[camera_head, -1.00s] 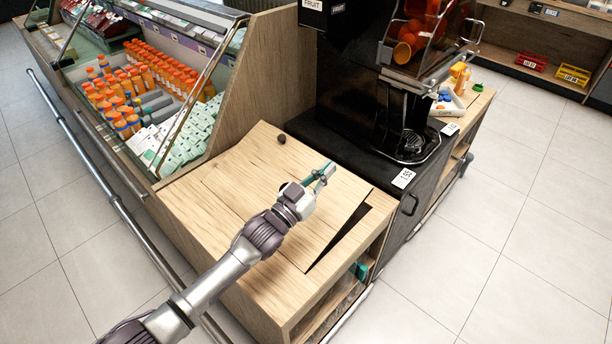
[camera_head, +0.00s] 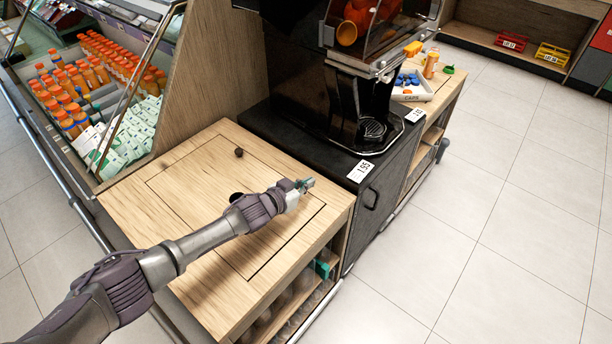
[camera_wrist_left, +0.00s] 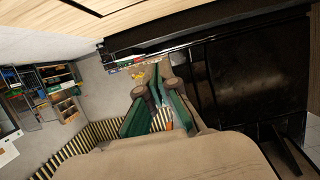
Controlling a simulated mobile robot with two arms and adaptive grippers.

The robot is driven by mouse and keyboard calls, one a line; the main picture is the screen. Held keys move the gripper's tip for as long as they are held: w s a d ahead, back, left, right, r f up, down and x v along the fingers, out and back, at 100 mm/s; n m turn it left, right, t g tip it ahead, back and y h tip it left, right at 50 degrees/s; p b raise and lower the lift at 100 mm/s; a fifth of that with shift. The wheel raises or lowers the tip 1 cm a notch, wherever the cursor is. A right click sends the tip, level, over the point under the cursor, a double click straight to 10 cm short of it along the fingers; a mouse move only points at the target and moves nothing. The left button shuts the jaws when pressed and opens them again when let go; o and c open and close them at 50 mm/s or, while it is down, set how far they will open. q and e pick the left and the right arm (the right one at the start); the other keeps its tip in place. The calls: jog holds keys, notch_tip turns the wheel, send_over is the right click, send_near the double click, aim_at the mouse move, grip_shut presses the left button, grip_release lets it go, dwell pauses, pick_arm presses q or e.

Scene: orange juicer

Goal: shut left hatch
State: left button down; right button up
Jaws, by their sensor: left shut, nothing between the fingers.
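The hatch is a light wood panel (camera_head: 190,196) set in the counter top, outlined by a thin seam. It looks about level with the wood around it, with a slightly darker line along its right edge. My left gripper (camera_head: 306,184) is above the right part of the panel, near its right corner, shut and empty. Whether it touches the wood is unclear. My left arm crosses over the panel and hides part of it. In the left wrist view, the green fingers (camera_wrist_left: 158,100) are together with nothing between them. My right gripper is not in view.
A small dark round thing (camera_head: 239,152) is on the counter near the back. Another dark spot (camera_head: 236,197) shows beside my arm. The black juicer (camera_head: 365,100) stands behind, right of the counter. A bottle-filled chiller (camera_head: 80,85) is at left. Floor at right is clear.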

pick_arm(q)
jog(key=shift+w+d+f+g, duration=0.1)
jog(key=shift+d+f+g, duration=0.05)
jog(key=shift+f, duration=0.3)
jog(key=shift+w+d+f+g, duration=0.1)
jog(key=shift+f+g, duration=0.05)
jog(key=shift+f, duration=0.25)
jog(key=shift+f+y, duration=0.4)
jog(key=shift+d+f, duration=0.1)
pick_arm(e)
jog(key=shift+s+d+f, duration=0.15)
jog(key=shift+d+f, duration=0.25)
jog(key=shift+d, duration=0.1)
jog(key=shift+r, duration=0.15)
pick_arm(q)
jog(key=s+a+r+p, duration=0.2)
jog(key=r, duration=0.3)
jog(key=s+a+r+p, duration=0.2)
jog(key=s+r, duration=0.1)
jog(key=r, duration=0.3)
jog(key=shift+a+p, duration=0.4)
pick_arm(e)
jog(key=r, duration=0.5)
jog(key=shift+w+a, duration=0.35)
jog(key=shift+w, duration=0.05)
pick_arm(q)
jog(key=shift+s, duration=0.1)
